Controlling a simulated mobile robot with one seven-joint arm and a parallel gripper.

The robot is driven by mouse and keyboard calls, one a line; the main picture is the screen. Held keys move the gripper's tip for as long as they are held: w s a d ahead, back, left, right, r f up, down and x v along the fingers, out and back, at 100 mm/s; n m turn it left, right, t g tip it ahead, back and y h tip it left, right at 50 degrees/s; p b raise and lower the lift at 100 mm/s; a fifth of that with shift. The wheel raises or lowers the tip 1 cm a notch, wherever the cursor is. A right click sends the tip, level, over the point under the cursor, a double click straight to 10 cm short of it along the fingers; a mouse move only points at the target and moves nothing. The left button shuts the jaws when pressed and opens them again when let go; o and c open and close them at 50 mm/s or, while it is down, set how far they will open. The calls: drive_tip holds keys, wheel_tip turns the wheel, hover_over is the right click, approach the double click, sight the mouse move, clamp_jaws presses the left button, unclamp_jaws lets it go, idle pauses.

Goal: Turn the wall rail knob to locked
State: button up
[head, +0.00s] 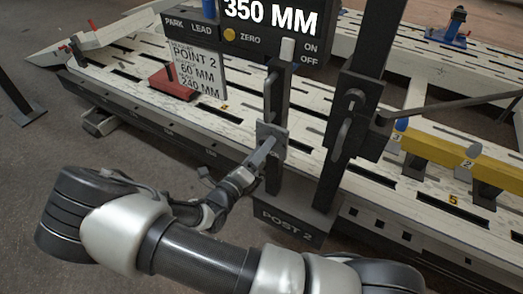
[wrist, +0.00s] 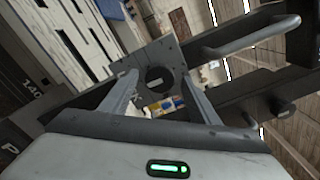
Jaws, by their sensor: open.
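My gripper (head: 262,152) is at the grey square plate (head: 277,130) on a narrow dark upright in the head view. In the wrist view my gripper (wrist: 158,84) has its two fingers spread, with nothing seen held between them. Beyond them is the same grey plate (wrist: 138,60) with a dark round knob-like part (wrist: 156,80) that has a small light slot. I cannot tell whether the fingers touch it. No lock marking is readable, and no part is labelled as the wall rail knob.
A thick dark post (head: 345,130) with a long handle (head: 341,137) stands just right of the gripper. A display box (head: 270,40) reads 350 MM above. A pale slotted bench (head: 240,115) lies behind, with a yellow beam (head: 435,150) at right.

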drive_tip(key=shift+w+d, duration=0.1)
drive_tip(key=shift+w, duration=0.1)
drive_tip(key=c, duration=1)
drive_tip(key=shift+c, duration=0.2)
